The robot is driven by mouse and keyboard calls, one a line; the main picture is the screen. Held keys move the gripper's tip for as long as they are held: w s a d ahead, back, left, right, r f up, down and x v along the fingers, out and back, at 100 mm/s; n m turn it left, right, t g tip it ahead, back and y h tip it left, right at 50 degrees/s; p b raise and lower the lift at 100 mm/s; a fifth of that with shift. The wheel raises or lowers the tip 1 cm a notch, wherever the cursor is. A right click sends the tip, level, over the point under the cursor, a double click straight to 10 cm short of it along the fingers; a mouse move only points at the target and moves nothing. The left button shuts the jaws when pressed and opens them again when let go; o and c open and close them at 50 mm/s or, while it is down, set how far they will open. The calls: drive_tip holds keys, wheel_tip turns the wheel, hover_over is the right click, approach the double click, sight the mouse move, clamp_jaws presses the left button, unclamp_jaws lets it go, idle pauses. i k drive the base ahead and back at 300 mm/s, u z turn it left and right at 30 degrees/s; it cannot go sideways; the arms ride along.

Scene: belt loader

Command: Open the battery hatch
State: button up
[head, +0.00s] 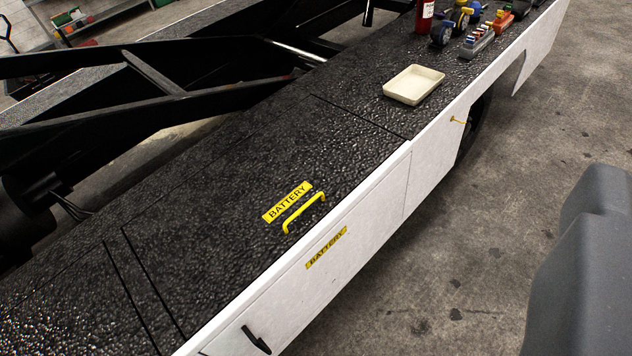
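The battery hatch (235,165) is a black, rough-textured lid on top of the loader's side body. It lies flat and closed, flush with the deck, with thin seams at both ends. A yellow handle (303,212) stands on it near the outer edge, beside a yellow BATTERY label (287,202). A second yellow BATTERY label (326,247) is on the white side panel (365,220) below. My gripper's fingers do not show in the view, and nothing is seen touching the handle.
A cream tray (413,85), a red cylinder (424,17) and several small coloured items stand on the deck farther along. Black beams (150,75) run along the left. A black latch (256,340) is on the side panel. The concrete floor (480,230) is mostly clear.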

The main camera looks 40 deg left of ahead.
sight(205, 242)
drive_tip(key=z, duration=0.05)
drive_tip(key=i, duration=1.05)
drive_tip(key=u, duration=2.05)
